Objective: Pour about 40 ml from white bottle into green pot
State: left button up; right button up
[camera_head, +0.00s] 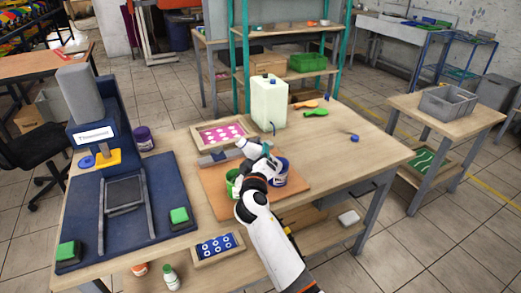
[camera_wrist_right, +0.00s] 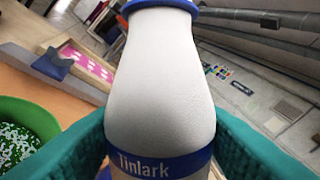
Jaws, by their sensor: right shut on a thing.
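The white bottle (camera_wrist_right: 165,85) fills the middle of the right wrist view. It has a blue rim and a blue band reading "Tinlark". My right gripper (camera_head: 262,151) is shut on it, with a teal finger on each side of the body. In the head view the bottle (camera_head: 243,143) shows small and tilted to the left, above the work board. The green pot (camera_head: 232,183) stands on the board, just left of my right wrist and partly hidden by it. The wrist view shows this pot (camera_wrist_right: 38,118) at left, with green and white speckled contents. No stream shows. My left gripper is out of view.
A blue-purple pot (camera_head: 281,172) stands close to the right of my wrist. A pink-dotted screen (camera_head: 220,133) and a large pale canister (camera_head: 269,103) are behind. A navy press (camera_head: 125,190) fills the table's left side. The table's right side is mostly clear.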

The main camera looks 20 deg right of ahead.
jog(key=shift+d, duration=0.15)
jog(key=shift+n, duration=0.3)
jog(key=shift+f, duration=0.1)
jog(key=shift+s+f+n, duration=0.1)
jog(key=shift+n, duration=0.3)
jog(key=shift+p, duration=0.35)
jog(key=shift+d+f+n, duration=0.15)
jog(key=shift+n, duration=0.35)
